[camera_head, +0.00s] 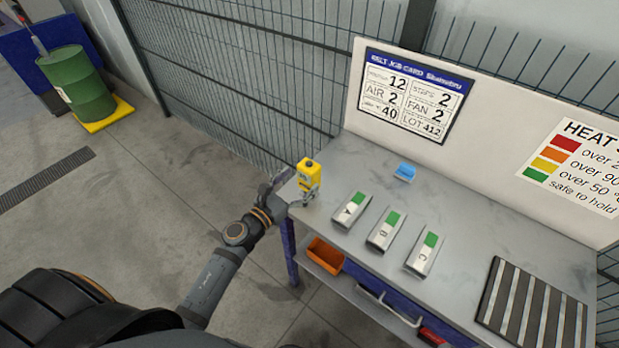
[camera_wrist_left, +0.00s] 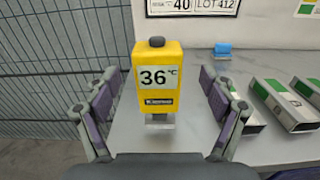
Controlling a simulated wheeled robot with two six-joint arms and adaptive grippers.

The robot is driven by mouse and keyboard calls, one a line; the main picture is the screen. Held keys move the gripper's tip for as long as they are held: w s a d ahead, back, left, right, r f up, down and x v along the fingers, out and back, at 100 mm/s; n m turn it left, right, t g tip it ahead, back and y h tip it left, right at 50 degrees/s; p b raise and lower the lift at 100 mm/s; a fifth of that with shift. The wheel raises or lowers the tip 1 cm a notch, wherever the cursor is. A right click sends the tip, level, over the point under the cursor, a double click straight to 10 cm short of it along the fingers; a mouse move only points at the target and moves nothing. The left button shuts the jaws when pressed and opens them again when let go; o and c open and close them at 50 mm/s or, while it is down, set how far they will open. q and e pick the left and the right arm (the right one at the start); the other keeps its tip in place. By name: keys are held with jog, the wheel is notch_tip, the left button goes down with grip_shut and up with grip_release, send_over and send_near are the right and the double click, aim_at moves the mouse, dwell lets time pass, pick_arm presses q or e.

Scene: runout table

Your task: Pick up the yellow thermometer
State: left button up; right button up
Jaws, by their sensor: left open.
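The yellow thermometer (camera_head: 309,175) stands upright at the left end of the grey table (camera_head: 480,215). In the left wrist view the thermometer (camera_wrist_left: 158,83) reads 36 °C and has a dark knob on top and a pale foot below. My left gripper (camera_wrist_left: 160,108) is open, with one finger on each side of the thermometer and a visible gap on both sides. In the head view the left gripper (camera_head: 290,192) is at the table's left edge, partly hidden beside the thermometer. My right gripper is not in view.
Metal blocks labelled A (camera_head: 350,211), B (camera_head: 386,231) and C (camera_head: 426,255), with green patches, lie right of the thermometer. A blue object (camera_head: 405,172) lies behind them. A slatted rack (camera_head: 530,308) is at the right. A board (camera_head: 490,130) stands along the back.

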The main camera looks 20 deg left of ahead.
aim_at(308, 164)
pick_arm(q)
jog(key=shift+w, duration=0.35)
jog(key=x, duration=0.1)
jog(key=p+x, duration=0.1)
jog(key=x, duration=0.2)
jog(key=shift+f, duration=0.25)
jog(key=shift+w+d+f, duration=0.1)
jog(key=shift+w+f, duration=0.1)
jog(key=shift+w, duration=0.1)
jog(key=shift+s+r, duration=0.1)
jog(key=shift+s, duration=0.05)
jog(key=shift+c, duration=0.8)
jog(key=c, duration=1)
jog(key=shift+c, duration=1)
jog(key=shift+r+p, duration=0.2)
jog(key=shift+p, duration=0.15)
notch_tip(308, 164, up, 4)
jog(key=shift+s+f+p, duration=0.1)
jog(key=shift+s+p, duration=0.05)
jog(key=shift+p, duration=1)
jog(key=s+r+p, duration=0.1)
jog(key=s+r, duration=0.7)
jog(key=s, duration=0.5)
jog(key=shift+s+a+r, duration=0.25)
jog(key=shift+a+r, duration=0.1)
